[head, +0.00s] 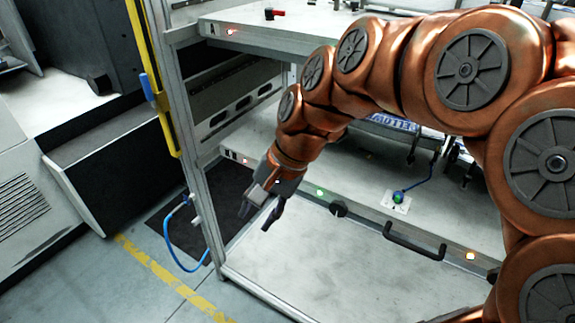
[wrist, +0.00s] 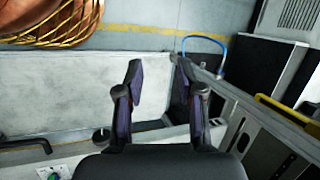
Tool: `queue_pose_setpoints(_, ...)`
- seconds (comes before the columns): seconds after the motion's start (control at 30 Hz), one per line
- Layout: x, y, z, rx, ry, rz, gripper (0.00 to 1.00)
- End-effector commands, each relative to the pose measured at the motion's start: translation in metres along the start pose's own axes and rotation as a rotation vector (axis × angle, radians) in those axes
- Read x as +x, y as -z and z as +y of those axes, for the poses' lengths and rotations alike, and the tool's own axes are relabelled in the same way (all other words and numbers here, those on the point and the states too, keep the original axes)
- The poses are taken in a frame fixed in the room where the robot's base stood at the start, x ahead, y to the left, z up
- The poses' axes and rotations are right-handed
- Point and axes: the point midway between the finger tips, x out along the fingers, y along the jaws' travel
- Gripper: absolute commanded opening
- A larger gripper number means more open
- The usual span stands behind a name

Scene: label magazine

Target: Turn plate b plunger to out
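A dark round plunger knob (head: 338,209) sits on the front edge of the lower shelf plate (head: 300,188), just right of a green light. What looks like the same knob (wrist: 101,135) shows at the lower left in the wrist view. I cannot read a plate letter, or tell whether the plunger is in or out. My gripper (head: 256,218) is in front of the shelf's left part, left of the knob and apart from it. Its two dark fingers (wrist: 160,72) are spread with nothing between them. Another small black knob (head: 269,13) is on the upper shelf.
A black bar handle (head: 413,243) is right of the knob, and an amber light (head: 470,256) is beyond it. A green button on a white plate (head: 398,200) sits on the shelf. A metal frame post (head: 190,150) and a blue hose (head: 170,240) are at the left.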

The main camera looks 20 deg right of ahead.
Motion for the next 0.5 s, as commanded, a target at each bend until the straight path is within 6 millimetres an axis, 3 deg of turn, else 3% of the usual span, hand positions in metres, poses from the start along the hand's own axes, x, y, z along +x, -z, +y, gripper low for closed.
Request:
queue_pose_setpoints(0.03, 0.017, 0.016, -0.003, 0.064, 0.041, -0.004, 0.38)
queue_pose_setpoints(0.1, 0.022, 0.033, -0.013, 0.156, 0.098, -0.01, 0.38)
queue_pose_setpoints(0.37, 0.037, 0.102, -0.039, 0.508, 0.308, -0.065, 0.38)
queue_pose_setpoints(0.5, 0.04, 0.147, -0.044, 0.703, 0.422, -0.107, 0.38)
